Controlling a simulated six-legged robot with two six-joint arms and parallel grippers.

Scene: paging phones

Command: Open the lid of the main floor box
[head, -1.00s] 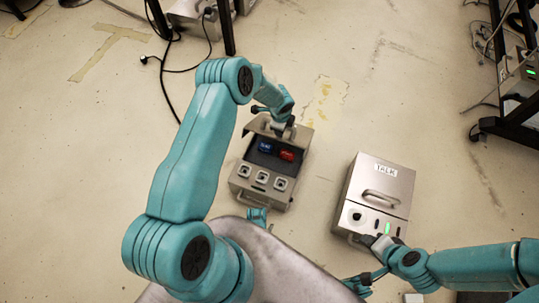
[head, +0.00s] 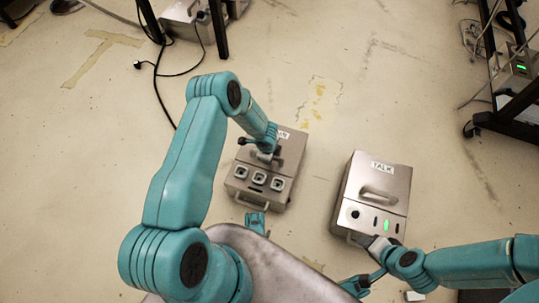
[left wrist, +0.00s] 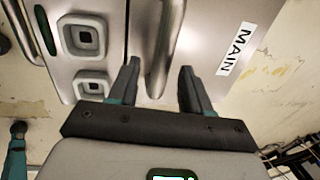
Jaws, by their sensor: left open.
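The main floor box (head: 240,186) is a grey metal box with several square sockets along its front top. Its lid (head: 293,150) is down, and the inside is hidden. The MAIN label (left wrist: 235,49) and the bar handle (left wrist: 165,45) on the lid show in the left wrist view. My left gripper (head: 265,155) is over the lid. In the left wrist view its fingers (left wrist: 159,86) are open, one on each side of the handle. My right gripper (head: 376,246) is at the front of the TALK box (head: 346,187); its jaws are too unclear to read.
The TALK box, with a closed lid, handle and lit green strip, stands right of the main box with a floor gap between. A black-framed rack (head: 500,115) stands at the right. A black cable (head: 158,85) lies at upper left.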

